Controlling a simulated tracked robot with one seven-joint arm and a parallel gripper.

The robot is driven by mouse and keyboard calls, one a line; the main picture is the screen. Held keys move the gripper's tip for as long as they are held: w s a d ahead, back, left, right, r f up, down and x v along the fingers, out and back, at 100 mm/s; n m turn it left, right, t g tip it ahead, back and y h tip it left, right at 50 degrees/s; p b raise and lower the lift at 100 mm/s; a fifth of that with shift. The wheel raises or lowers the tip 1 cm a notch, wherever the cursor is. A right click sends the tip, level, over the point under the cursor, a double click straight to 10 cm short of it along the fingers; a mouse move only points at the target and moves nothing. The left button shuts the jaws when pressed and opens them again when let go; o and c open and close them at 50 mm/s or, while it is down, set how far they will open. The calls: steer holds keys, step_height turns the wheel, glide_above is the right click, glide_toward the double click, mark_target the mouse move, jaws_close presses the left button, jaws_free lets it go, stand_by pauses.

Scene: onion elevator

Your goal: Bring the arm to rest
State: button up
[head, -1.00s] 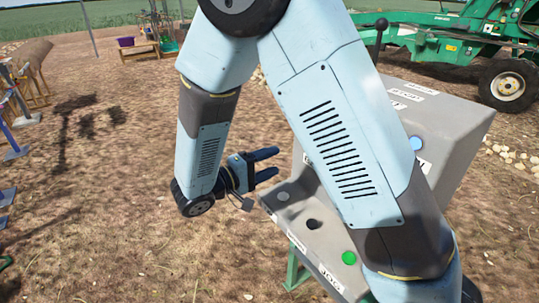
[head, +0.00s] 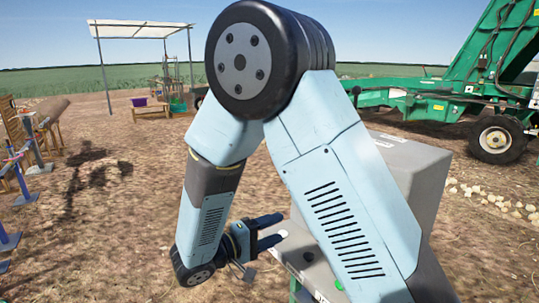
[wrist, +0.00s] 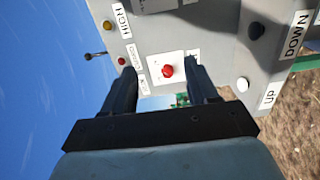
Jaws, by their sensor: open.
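My gripper (head: 268,231) is open and empty in the head view, with its two dark fingers pointing right toward a grey control box (head: 412,180). In the wrist view my gripper (wrist: 160,80) shows both fingers apart, with a red button (wrist: 167,71) on a white plate of the box seen between them. I cannot tell how far the fingertips are from the box. My bent arm hides much of the box in the head view.
The box carries a yellow button (wrist: 107,25), a black button (wrist: 257,31) and a white button (wrist: 242,84), with labels HIGH, DOWN and UP. A green machine (head: 470,95) stands behind right. A canopy (head: 140,30) and wooden stands (head: 30,140) are at left. Bare ground lies between.

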steer(key=s+d+r+m+g+y, duration=0.25)
steer(key=d+r+g, duration=0.2)
steer(key=d, duration=0.45)
steer(key=s+d+r+m+g+y, duration=0.25)
steer(key=d+g+y, duration=0.2)
steer(key=d, duration=0.45)
steer(key=s+d+r+m+t+y, duration=0.1)
steer(key=s+d+r+t+y, duration=0.4)
steer(key=s+r+y, duration=0.3)
steer(key=shift+s+r+m, duration=0.3)
steer(key=shift+s+r, duration=0.25)
steer(key=shift+s, duration=0.45)
